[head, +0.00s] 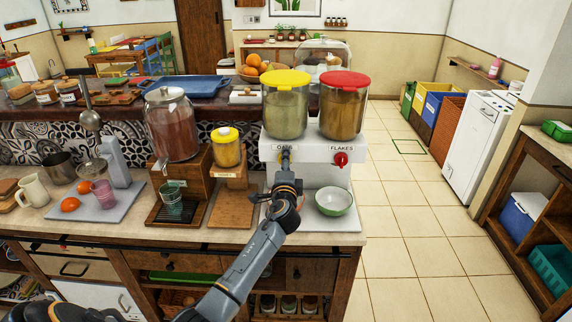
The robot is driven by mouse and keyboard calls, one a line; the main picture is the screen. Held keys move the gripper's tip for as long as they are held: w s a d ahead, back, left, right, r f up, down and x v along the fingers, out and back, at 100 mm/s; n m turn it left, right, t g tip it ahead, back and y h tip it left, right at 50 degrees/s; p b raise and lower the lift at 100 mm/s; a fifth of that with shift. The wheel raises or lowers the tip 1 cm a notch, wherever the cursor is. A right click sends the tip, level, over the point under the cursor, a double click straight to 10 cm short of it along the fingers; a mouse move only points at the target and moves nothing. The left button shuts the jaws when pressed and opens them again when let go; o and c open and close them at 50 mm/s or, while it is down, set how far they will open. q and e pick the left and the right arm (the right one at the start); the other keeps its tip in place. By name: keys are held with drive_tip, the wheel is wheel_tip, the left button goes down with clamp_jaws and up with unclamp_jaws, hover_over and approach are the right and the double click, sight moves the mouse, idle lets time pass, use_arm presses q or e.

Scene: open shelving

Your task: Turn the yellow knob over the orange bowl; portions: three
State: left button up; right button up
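A white dispenser (313,148) stands on the counter with two clear canisters. The yellow-lidded canister (286,108) is above an OATS label, and the red-lidded canister (342,108) is above a FLAKES label with a red knob (341,159). My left gripper (285,157) is at the dispenser front under the OATS label. It covers the spot where a yellow knob would sit, so I see no yellow knob. Its fingers are too small to read. I see no orange bowl; my arm hides part of the tray below. A green-rimmed bowl (334,201) stands under the red knob. My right gripper is not in view.
Left of the dispenser stand a yellow-lidded jar (227,147) on a wooden stand and a drink dispenser (172,123) with a glass (171,198) below. A board (110,206) holds orange pieces and a glass. The floor (410,230) to the right is clear.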

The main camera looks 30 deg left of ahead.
use_arm(q)
drive_tip(key=shift+s, duration=0.1)
drive_tip(key=v, duration=1.1)
drive_tip(key=shift+s+d, duration=0.3)
drive_tip(key=shift+d, duration=0.05)
